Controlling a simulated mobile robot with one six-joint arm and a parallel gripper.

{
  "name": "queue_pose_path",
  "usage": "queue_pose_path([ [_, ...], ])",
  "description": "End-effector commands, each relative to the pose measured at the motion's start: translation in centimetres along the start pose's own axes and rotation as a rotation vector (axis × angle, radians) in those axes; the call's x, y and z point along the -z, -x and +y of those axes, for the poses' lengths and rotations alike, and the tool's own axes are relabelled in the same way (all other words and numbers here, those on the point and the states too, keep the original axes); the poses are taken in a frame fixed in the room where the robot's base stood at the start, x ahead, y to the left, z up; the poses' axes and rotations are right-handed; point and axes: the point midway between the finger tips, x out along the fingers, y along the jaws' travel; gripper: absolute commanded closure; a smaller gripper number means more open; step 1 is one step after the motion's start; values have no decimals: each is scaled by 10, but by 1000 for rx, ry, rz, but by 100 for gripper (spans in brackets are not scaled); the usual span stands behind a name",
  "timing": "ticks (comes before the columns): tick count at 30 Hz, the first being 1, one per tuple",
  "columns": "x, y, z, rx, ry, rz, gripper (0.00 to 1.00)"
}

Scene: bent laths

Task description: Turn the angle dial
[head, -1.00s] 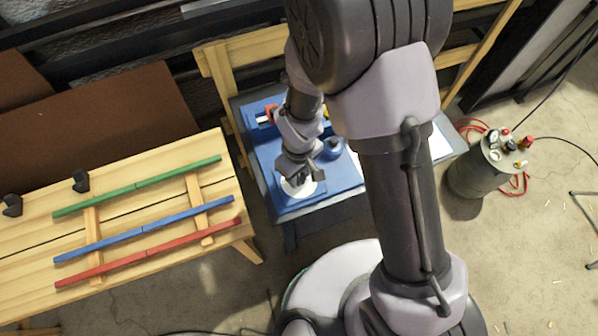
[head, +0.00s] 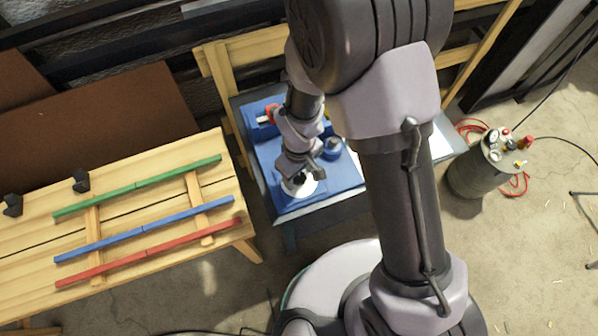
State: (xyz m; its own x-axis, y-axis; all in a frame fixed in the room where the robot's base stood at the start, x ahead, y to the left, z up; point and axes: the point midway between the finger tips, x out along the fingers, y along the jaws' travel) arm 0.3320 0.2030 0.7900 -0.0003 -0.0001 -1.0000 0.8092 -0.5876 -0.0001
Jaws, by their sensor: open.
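A white round dial (head: 303,188) lies on the front part of a blue machine base (head: 293,206), on the small grey table. My gripper (head: 306,178) is right over the dial with its jaws open. The jaws cover part of the dial's middle. A dark knob or pointer shows at the dial beside the fingers. I cannot tell whether the fingers touch it.
A blue round knob (head: 332,148) stands close to the right of my wrist, and a red part (head: 271,112) sits behind. The wooden bench (head: 150,190) at left holds green, blue and red laths. A grey tank (head: 478,172) with gauges stands at right.

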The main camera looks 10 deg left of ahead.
Motion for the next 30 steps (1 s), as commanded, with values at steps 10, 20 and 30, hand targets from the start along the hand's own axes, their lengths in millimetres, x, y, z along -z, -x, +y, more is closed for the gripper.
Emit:
queue_pose_path([
  [10,1,97,0,-2,-1,6,44],
  [20,0,169,0,-1,1,2,44],
  [30,0,173,0,0,0,0,44],
])
